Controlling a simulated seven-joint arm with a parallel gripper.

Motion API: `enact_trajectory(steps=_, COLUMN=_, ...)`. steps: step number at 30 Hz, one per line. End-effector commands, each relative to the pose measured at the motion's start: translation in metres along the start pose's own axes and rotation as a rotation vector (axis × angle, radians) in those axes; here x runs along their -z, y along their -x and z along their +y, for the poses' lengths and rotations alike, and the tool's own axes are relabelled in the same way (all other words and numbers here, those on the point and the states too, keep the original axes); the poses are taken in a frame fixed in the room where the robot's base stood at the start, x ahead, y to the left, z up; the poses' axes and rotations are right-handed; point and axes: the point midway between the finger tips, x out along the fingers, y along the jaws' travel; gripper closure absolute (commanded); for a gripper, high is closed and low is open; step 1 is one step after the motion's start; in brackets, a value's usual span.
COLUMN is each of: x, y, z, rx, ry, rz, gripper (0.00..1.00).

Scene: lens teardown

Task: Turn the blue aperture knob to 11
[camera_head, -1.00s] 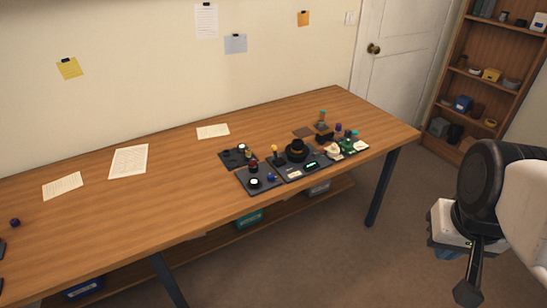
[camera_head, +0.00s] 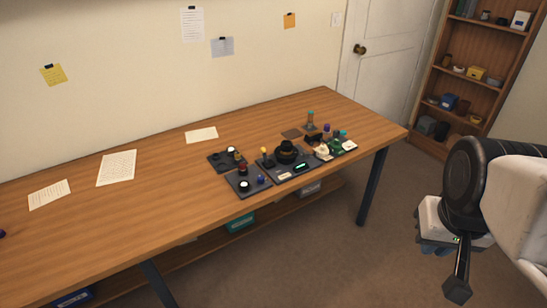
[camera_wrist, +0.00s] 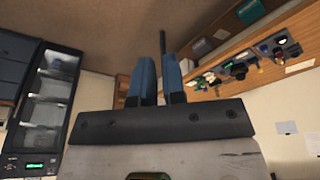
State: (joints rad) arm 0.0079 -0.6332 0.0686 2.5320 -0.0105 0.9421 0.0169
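A small blue knob (camera_head: 261,180) sits on a dark panel (camera_head: 239,190) at the front edge of the wooden bench, beside a white-topped round part. Its scale and pointer are too small to read. My gripper (camera_head: 437,248) hangs over the floor at the right, well away from the bench.
Black, red, yellow and green parts crowd around the knob. The bench (camera_head: 150,220) is mostly bare to the left, with paper sheets (camera_head: 117,167). A shelf (camera_head: 475,75) and a door (camera_head: 385,60) stand at the back right. Open floor lies between my arm and the bench.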

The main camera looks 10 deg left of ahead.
Motion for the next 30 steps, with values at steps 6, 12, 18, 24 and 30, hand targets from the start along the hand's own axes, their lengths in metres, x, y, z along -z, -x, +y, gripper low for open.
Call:
enact_trajectory(steps=6, x=0.009, y=0.000, z=-0.003, rx=0.002, ry=0.026, rz=-0.004, gripper=0.56)
enact_trajectory(steps=12, x=0.036, y=-0.002, z=-0.013, rx=0.009, ry=0.105, rz=-0.017, gripper=0.46)
enact_trajectory(steps=18, x=0.074, y=-0.008, z=-0.029, rx=0.020, ry=0.225, rz=-0.035, gripper=0.46)
enact_trajectory(steps=24, x=0.115, y=-0.018, z=-0.051, rx=0.032, ry=0.351, rz=-0.051, gripper=0.46)
enact_trajectory(steps=30, x=0.153, y=-0.032, z=-0.075, rx=0.044, ry=0.478, rz=-0.067, gripper=0.46)
